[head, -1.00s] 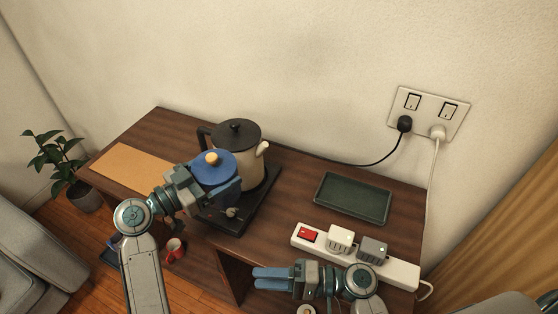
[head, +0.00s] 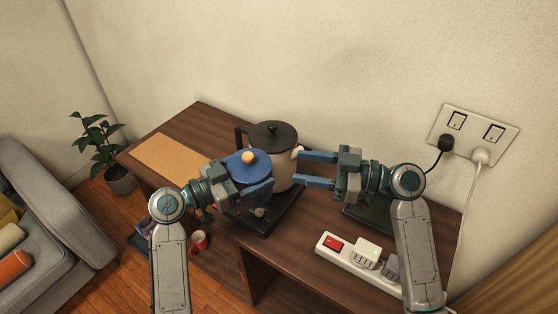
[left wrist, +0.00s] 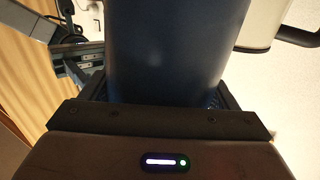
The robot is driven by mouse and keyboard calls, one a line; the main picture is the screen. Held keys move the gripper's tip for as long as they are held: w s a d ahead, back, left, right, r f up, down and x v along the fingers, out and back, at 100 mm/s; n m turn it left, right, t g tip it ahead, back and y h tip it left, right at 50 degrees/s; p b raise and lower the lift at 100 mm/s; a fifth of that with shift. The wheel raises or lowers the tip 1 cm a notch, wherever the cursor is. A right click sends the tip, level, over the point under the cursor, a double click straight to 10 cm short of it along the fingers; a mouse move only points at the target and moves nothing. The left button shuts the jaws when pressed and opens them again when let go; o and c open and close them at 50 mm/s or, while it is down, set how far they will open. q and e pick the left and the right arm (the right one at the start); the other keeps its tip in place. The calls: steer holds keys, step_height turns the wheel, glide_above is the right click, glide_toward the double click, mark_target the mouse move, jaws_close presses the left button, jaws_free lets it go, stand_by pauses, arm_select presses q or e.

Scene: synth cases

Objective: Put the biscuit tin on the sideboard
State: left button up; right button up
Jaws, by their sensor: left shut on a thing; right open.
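In the left wrist view the tin (left wrist: 165,50) fills the middle between the jaws. Whether its base touches anything is hidden. The sideboard (head: 205,125) is dark brown wood. My right gripper (head: 303,170) is open and empty, just right of the kettle.
A cream kettle (head: 283,177) with a black lid stands on a black hotplate (head: 268,227). A cork mat (head: 168,157) lies at the left end. A dark tray (head: 368,216) and a white power strip (head: 345,262) are at the right, partly behind my right arm. A red mug (head: 198,241) is lower down.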

mark_target(236, 176)
steer(key=x, duration=1.1)
jaws_close()
jaws_free()
steer(key=shift+d, duration=0.1)
arm_select(q)
steer(key=shift+r, duration=0.1)
steer(key=a+m+g, duration=0.1)
steer(key=m+g+h, duration=0.1)
steer(key=g, duration=0.1)
steer(key=a+m+g, duration=0.1)
steer(key=shift+s+a+g+h, duration=0.3)
steer(key=shift+s+g, duration=0.05)
steer(key=shift+g, duration=0.05)
steer(key=shift+s+a+m+g, duration=0.2)
steer(key=shift+m+g, duration=0.2)
steer(key=shift+g, duration=0.15)
steer(key=shift+s+a+m+g, duration=0.1)
steer(key=shift+a+m+g, duration=0.05)
steer(key=shift+m+g, duration=0.35)
arm_select(e)
steer(key=v, duration=1.1)
steer(key=shift+s+d, duration=0.15)
steer(key=shift+d, duration=0.2)
